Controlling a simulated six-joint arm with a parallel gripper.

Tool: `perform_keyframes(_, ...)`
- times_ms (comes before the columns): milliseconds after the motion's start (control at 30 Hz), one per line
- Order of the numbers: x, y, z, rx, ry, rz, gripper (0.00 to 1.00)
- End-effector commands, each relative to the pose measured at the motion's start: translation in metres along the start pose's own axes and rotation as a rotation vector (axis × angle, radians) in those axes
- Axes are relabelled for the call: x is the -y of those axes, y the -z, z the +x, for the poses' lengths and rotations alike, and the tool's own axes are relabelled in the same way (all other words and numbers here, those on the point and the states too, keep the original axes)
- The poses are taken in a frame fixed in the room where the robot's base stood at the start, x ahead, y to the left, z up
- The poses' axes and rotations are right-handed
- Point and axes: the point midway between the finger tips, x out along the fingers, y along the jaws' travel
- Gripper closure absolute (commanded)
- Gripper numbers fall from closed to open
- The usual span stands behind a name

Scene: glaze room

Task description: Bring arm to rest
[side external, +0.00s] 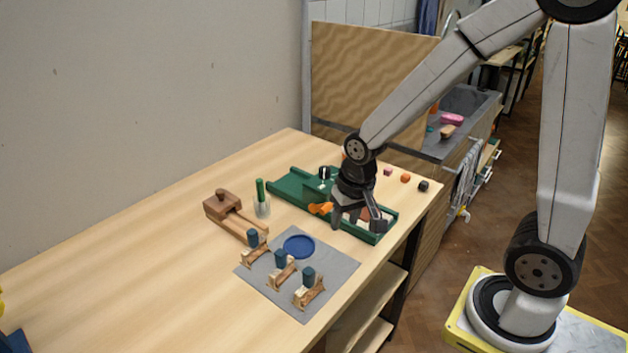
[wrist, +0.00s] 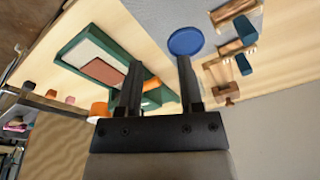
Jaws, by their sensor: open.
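My gripper (side external: 357,222) hangs from the arm over the green tray (side external: 287,190), its fingers pointing down. In the wrist view my gripper (wrist: 160,63) has its two fingers spread with nothing between them. The green tray also shows in the wrist view (wrist: 62,54), to the left of the fingers, with pale and reddish-brown areas inside. An orange piece (side external: 320,208) is beside the gripper at the tray. The fingers hide part of the tray, and I cannot tell how far above it they are.
A grey mat (side external: 333,258) holds a blue disc (side external: 298,246) and three wooden stands with blue tops. A wooden block tool (side external: 222,204) and a glass with a green-handled item (side external: 261,200) stand left of the tray. Small blocks lie by the far edge. The table's left is largely clear.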

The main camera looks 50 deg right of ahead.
Motion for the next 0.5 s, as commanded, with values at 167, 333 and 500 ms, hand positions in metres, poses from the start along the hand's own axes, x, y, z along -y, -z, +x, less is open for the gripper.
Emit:
perform_keyframes(167, 0.0, -0.029, -0.003, -0.035, 0.016, -0.247, 0.53)
perform_keyframes(333, -0.001, -0.043, -0.003, -0.054, 0.021, -0.38, 0.53)
perform_keyframes(500, -0.001, -0.046, -0.003, -0.059, 0.022, -0.418, 0.53)
